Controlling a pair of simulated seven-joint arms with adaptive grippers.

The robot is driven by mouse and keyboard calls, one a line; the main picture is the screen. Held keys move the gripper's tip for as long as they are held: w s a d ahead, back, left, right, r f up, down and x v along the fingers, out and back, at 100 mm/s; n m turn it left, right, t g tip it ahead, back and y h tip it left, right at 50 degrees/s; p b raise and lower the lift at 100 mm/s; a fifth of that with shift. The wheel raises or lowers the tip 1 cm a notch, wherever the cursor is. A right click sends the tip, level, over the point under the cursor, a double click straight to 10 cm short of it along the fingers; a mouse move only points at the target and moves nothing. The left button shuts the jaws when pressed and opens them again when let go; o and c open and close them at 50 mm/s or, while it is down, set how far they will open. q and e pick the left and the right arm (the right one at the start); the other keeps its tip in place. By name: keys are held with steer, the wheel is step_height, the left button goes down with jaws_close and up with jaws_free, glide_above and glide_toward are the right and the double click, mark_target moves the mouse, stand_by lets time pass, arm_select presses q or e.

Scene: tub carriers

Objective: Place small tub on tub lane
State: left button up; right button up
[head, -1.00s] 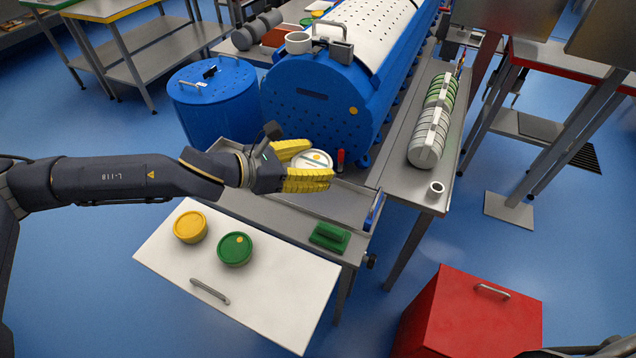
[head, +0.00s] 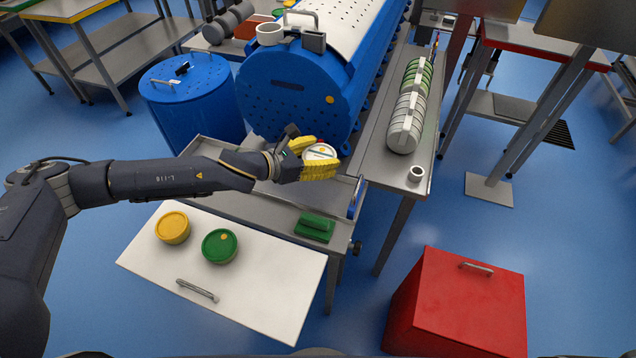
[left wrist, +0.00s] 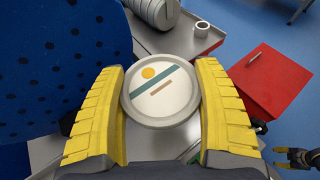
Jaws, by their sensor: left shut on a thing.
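The small tub (head: 320,153) is white with a grey rim. My left gripper (head: 318,162) has yellow padded fingers and is shut on it. In the left wrist view the tub (left wrist: 160,92) sits between both fingers, its lid facing the camera with a yellow dot, a teal stripe and a brown stripe. The gripper is over the steel bench, in front of the blue perforated drum. A narrow steel channel (head: 335,190), possibly the tub lane, runs below and in front of it. My right gripper (left wrist: 297,157) shows small at the lower right of the wrist view; its opening is unclear.
The blue drum (head: 300,105) stands close behind the gripper. A yellow tub (head: 172,227) and a green tub (head: 220,245) stand on the white board (head: 270,285). A green block (head: 315,228) sits on the bench. A red box (head: 460,305) stands front right.

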mark_target(320, 192)
arm_select(q)
step_height(320, 192, down, 12)
steer(key=shift+r, duration=0.2)
stand_by(0.4)
steer(key=shift+f, duration=0.15)
steer(key=o, duration=1.1)
steer(key=shift+v, duration=2.8)
